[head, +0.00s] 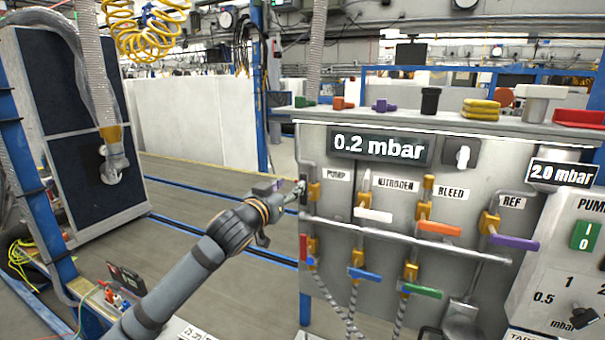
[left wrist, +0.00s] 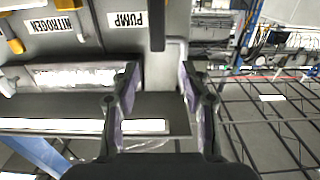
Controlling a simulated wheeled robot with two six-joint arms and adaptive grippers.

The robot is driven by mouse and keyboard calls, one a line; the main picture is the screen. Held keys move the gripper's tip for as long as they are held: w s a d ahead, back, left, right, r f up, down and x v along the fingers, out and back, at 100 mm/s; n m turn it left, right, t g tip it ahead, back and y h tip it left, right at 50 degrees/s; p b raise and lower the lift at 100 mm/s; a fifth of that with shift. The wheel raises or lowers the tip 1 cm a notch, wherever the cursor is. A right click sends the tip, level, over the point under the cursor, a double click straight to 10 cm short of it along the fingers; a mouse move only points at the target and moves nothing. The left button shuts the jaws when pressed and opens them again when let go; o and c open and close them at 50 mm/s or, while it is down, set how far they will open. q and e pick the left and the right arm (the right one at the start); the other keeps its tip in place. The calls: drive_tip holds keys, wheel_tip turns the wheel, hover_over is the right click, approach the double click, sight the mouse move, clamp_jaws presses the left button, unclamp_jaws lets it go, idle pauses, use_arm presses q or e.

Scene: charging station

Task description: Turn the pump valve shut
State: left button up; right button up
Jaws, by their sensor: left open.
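The pump valve (head: 314,192) sits at the left edge of the grey panel, under the PUMP label (head: 337,175). It has a brass body and a dark handle (head: 303,191) that looks roughly upright. My left gripper (head: 284,192) reaches to the handle from the left and partly overlaps the valve area. In the left wrist view, my gripper (left wrist: 157,82) is open, with purple pads apart. The dark handle (left wrist: 157,25) shows beyond the fingertips, roughly in line with the gap. I cannot tell whether they touch. My right gripper is not in view.
A horizontal rail (head: 405,239) crosses the panel below the upper valves. White nitrogen (head: 373,214), orange bleed (head: 440,229) and purple reference (head: 514,243) handles stand to the right. A display (head: 379,147) reads 0.2 mbar. Open floor lies to the left.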

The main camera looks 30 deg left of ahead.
sight(303, 176)
use_arm(q)
drive_tip(key=w+p, duration=0.3)
drive_tip(key=w, duration=0.5)
drive_tip(key=shift+w+a, duration=0.1)
drive_tip(key=shift+w, duration=0.25)
drive_tip(key=shift+w+f+p, duration=0.1)
drive_tip(key=shift+w+p, duration=0.15)
drive_tip(key=shift+p, duration=0.05)
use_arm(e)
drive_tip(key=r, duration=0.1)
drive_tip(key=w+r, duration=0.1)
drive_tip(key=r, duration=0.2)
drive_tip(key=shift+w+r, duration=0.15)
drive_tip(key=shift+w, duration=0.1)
use_arm(q)
clamp_jaws()
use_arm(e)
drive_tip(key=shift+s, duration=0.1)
